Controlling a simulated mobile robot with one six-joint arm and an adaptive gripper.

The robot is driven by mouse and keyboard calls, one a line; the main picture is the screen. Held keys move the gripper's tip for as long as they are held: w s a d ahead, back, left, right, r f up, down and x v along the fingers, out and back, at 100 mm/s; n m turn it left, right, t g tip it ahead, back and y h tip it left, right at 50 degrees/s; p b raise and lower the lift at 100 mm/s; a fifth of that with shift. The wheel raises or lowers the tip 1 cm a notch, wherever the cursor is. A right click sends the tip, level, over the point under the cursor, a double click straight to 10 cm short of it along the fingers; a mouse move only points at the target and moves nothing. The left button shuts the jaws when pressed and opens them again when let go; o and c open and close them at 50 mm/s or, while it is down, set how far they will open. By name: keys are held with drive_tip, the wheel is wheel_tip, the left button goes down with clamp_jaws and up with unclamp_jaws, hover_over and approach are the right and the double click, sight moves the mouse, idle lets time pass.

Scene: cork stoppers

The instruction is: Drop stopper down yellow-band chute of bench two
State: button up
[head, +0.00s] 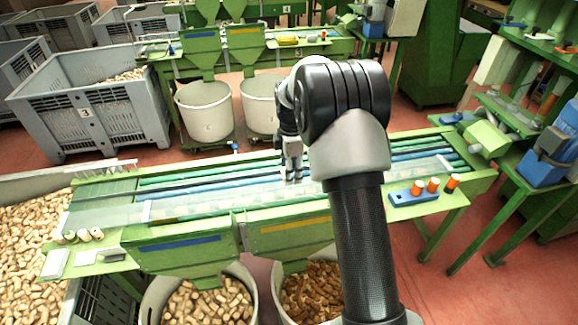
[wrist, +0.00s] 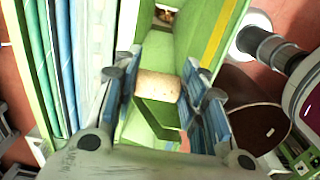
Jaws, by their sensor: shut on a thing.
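My gripper (wrist: 165,90) is shut on a light tan cork stopper (wrist: 158,85), held crosswise between its blue-padded fingers. In the wrist view, a green chute opening (wrist: 155,122) shows behind the stopper, and a green panel with a yellow band (wrist: 214,38) lies to its right. In the head view, my gripper (head: 292,172) is over the near bench, behind the yellow-band chute (head: 290,234); the stopper cannot be made out there. The blue-band chute (head: 180,250) is to its left. My arm hides part of the bench's right side.
Bins with corks (head: 208,300) (head: 312,285) stand below the two near chutes. Several corks (head: 84,236) stand at the bench's left end. A blue holder (head: 413,195) with orange-topped pieces sits at the right. A second green bench (head: 250,45) stands behind.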

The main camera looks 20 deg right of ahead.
wheel_tip(320, 180, down, 5)
drive_tip(key=b, duration=0.3)
drive_tip(key=shift+f, duration=0.1)
drive_tip(key=o, duration=0.8)
drive_tip(key=shift+c, duration=0.2)
wheel_tip(320, 180, up, 12)
drive_tip(key=shift+r, duration=0.1)
idle(0.4)
